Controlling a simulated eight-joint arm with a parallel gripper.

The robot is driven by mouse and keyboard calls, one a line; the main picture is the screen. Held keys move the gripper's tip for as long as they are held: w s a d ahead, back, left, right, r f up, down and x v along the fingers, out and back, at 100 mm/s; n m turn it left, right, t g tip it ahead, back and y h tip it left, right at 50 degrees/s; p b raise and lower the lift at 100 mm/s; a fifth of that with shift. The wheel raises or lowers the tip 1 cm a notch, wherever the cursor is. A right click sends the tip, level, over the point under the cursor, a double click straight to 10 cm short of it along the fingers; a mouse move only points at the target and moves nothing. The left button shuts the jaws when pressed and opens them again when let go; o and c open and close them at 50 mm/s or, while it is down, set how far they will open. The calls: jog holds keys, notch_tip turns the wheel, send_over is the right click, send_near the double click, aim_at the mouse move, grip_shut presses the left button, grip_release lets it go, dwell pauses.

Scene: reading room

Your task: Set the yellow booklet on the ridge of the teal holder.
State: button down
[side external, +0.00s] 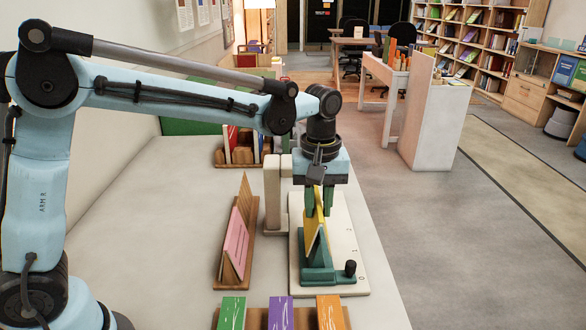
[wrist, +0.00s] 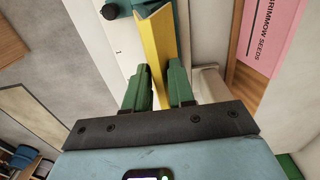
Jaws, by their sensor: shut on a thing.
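The yellow booklet (side external: 316,222) is folded like a tent, spine up, with my gripper (side external: 318,208) shut on it from above. In the wrist view the booklet (wrist: 156,45) runs between the two green fingers of my gripper (wrist: 158,70). The teal holder (side external: 320,275) stands on a pale board, its wedge-shaped ridge right under and inside the booklet's fold. A bit of the holder also shows at the top of the wrist view (wrist: 178,10). The booklet looks low over the ridge; I cannot tell whether they touch.
A wooden stand (side external: 220,270) with a pink booklet (side external: 237,243) stands to the left. A black knob (side external: 350,268) sits at the board's front right. Green, purple and orange booklets (side external: 281,313) are at the front. A pale upright block (side external: 272,190) stands behind. The table's left part is clear.

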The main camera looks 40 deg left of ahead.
jog(key=shift+f, duration=0.45)
dwell(0.5)
jog(key=shift+f, duration=0.35)
jog(key=shift+f, duration=1.35)
dwell(1.1)
jog(key=c, duration=0.9)
grip_release()
jog(key=shift+r, duration=0.1)
jog(key=shift+r, duration=4.45)
